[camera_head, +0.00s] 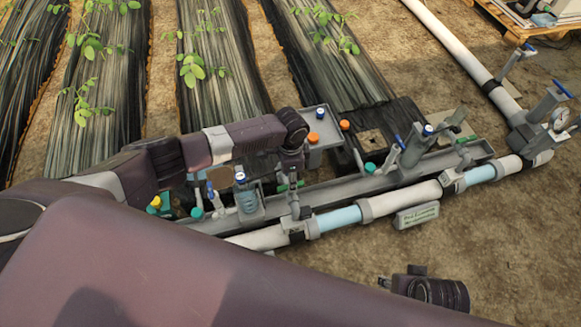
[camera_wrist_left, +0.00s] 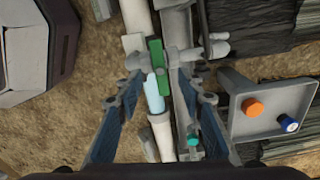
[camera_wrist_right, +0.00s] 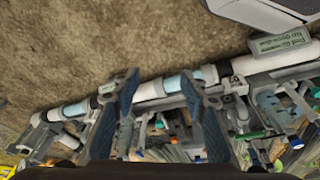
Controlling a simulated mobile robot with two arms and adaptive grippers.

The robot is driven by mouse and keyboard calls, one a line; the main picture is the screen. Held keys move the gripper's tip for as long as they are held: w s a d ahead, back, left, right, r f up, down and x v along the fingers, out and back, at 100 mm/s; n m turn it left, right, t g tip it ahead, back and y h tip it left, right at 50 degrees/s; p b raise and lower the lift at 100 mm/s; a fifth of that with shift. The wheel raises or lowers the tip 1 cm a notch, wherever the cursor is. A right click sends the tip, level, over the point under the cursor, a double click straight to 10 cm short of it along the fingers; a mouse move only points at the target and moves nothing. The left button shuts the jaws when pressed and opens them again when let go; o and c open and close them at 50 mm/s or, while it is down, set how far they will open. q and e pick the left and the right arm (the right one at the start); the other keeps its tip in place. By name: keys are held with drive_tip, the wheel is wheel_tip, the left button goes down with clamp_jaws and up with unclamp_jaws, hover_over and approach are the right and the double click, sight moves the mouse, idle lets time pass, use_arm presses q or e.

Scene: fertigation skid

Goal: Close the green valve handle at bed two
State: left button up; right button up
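The green valve handle (camera_head: 290,186) is a flat bar on the manifold, just below my left wrist in the head view. In the left wrist view the green handle (camera_wrist_left: 156,60) runs roughly along the pipe, between the finger tips. My left gripper (camera_wrist_left: 158,74) is open, with a finger on each side of the handle. I see no clear contact. My right gripper (camera_wrist_right: 158,84) is open and empty over the pipework in the right wrist view. Its fingers do not show in the head view. No bed number is readable.
A grey tray (camera_wrist_left: 272,130) with orange and blue caps lies beside the left gripper. The white pipe (camera_head: 395,197) and grey channel (camera_head: 345,188) cross the scene, with several blue-topped fittings. A small sign (camera_head: 417,216) lies before the pipe. Bare soil (camera_head: 520,235) is clear at right.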

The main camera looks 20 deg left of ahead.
use_arm(q)
wheel_tip(320, 180, up, 4)
drive_tip(key=p, duration=0.3)
drive_tip(key=shift+p, duration=0.4)
use_arm(e)
drive_tip(key=s+f, duration=0.4)
drive_tip(key=f, duration=1)
drive_tip(key=shift+d+g, duration=0.15)
drive_tip(key=shift+g, duration=0.25)
